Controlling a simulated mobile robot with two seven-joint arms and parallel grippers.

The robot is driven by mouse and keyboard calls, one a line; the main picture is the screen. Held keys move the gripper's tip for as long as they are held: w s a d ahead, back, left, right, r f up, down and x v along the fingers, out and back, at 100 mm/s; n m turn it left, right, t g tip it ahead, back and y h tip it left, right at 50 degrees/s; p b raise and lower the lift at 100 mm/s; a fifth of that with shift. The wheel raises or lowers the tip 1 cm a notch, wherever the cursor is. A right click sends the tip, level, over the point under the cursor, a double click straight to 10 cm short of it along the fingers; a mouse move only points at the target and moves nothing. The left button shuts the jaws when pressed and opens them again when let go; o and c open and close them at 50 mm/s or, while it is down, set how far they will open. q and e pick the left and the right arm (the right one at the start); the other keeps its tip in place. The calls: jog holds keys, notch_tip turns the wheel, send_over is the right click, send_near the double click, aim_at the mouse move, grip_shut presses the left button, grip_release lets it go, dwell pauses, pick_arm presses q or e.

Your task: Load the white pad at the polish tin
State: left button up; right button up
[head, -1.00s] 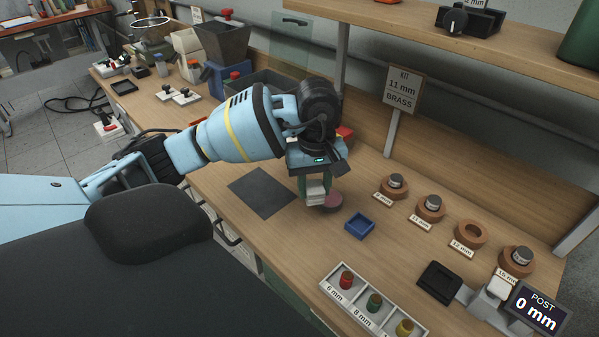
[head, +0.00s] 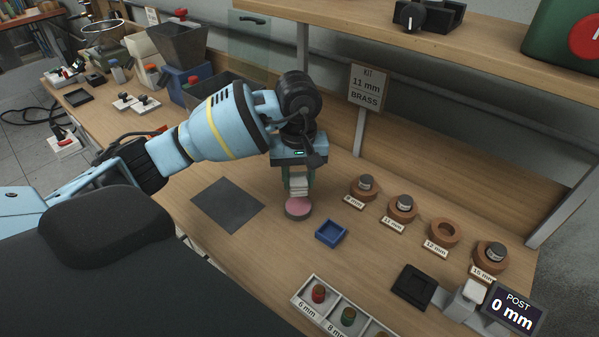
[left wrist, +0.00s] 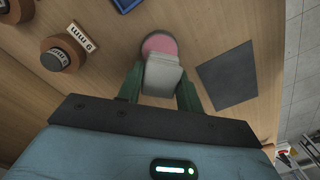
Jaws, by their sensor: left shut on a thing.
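The white pad (head: 299,186) is a pale block between the green fingers of my left gripper (head: 299,189), which is shut on it. The polish tin (head: 298,208) is a round dark tin with a pink face, standing on the bench. In the head view the pad hangs just behind and over the tin's far edge. In the left wrist view the pad (left wrist: 162,76) covers part of the tin (left wrist: 159,43), whose pink face shows past the pad's end. I cannot tell whether pad and tin touch. My right gripper is out of view.
A dark mat (head: 228,205) lies left of the tin and a small blue tray (head: 331,232) to its right. Wooden ring holders (head: 402,210) stand farther right. A sectioned white tray (head: 340,312) is near the front. A sign (head: 367,88) and shelf are behind.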

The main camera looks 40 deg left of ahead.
aim_at(298, 205)
pick_arm(q)
notch_tip(298, 205, down, 3)
jog(key=shift+f+b, duration=0.1)
jog(key=shift+b, duration=0.4)
jog(key=shift+f, duration=0.45)
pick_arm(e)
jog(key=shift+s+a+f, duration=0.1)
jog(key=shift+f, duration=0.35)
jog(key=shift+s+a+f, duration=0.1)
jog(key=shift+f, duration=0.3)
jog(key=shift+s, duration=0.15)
pick_arm(q)
jog(key=shift+f, duration=0.1)
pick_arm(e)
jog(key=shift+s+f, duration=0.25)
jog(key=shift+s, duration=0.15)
pick_arm(q)
jog(key=shift+f+b, duration=0.15)
jog(key=shift+b, duration=0.15)
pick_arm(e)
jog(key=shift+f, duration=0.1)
pick_arm(q)
jog(key=shift+f, duration=0.25)
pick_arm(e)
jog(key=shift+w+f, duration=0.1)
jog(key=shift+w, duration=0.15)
